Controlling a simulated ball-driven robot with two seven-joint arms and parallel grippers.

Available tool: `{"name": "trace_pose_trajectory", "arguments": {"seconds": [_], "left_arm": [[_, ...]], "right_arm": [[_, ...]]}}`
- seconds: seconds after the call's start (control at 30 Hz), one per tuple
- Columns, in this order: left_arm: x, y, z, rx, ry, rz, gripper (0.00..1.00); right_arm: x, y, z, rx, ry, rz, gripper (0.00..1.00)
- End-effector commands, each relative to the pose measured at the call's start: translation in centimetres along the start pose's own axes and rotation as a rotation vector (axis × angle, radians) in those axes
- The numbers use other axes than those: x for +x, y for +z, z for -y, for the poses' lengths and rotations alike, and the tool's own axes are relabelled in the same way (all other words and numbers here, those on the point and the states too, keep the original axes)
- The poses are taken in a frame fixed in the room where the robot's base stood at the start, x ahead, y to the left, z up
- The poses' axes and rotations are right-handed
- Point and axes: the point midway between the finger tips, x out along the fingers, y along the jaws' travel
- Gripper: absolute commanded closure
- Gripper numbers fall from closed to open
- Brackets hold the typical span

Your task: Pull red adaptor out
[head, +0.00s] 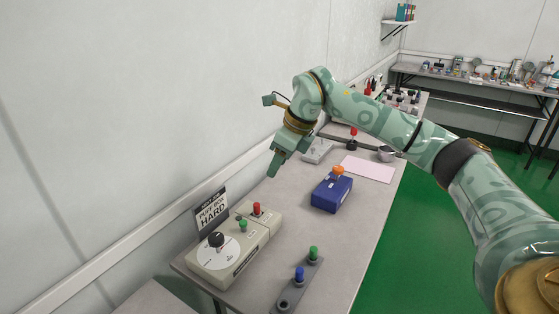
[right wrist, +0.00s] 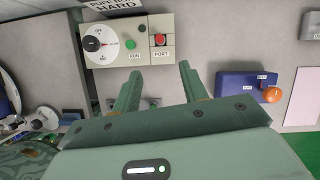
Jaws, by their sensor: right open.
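The red adaptor (head: 257,209) stands upright in the port of the beige tester (head: 225,263), right of a green button. In the right wrist view the red adaptor (right wrist: 160,40) sits above the label PORT. My right gripper (head: 275,170) is open and empty, above the table and up and to the right of the adaptor in the head view. In the right wrist view its fingers (right wrist: 158,82) point toward the tester, with the adaptor beyond the gap between them. My left gripper is not in view.
A grey holder (head: 284,306) with green and blue adaptors lies at the table's front. A blue box (head: 331,195) with an orange knob and a pink sheet (head: 367,169) lie farther back. A sign (head: 211,212) stands behind the tester by the wall. The table between tester and blue box is clear.

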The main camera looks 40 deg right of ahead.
Motion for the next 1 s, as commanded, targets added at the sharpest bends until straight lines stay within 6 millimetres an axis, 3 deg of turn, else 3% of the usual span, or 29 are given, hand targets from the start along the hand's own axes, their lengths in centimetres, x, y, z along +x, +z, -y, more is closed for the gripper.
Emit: {"name": "trace_pose_trajectory", "arguments": {"seconds": [0.4, 0.6, 0.8, 1.0], "left_arm": [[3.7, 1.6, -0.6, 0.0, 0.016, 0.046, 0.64], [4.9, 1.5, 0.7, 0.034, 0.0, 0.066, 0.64], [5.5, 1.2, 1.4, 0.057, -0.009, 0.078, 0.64], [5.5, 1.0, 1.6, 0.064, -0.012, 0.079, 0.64]], "right_arm": [[9.3, -0.3, -0.1, 0.001, 0.007, -0.006, 0.57], [13.5, -0.2, -0.1, 0.0, 0.006, -0.005, 0.57], [15.7, -0.1, -0.1, 0.001, 0.003, -0.001, 0.57], [16.1, 0.0, -0.1, 0.0, 0.002, 0.001, 0.57]]}}
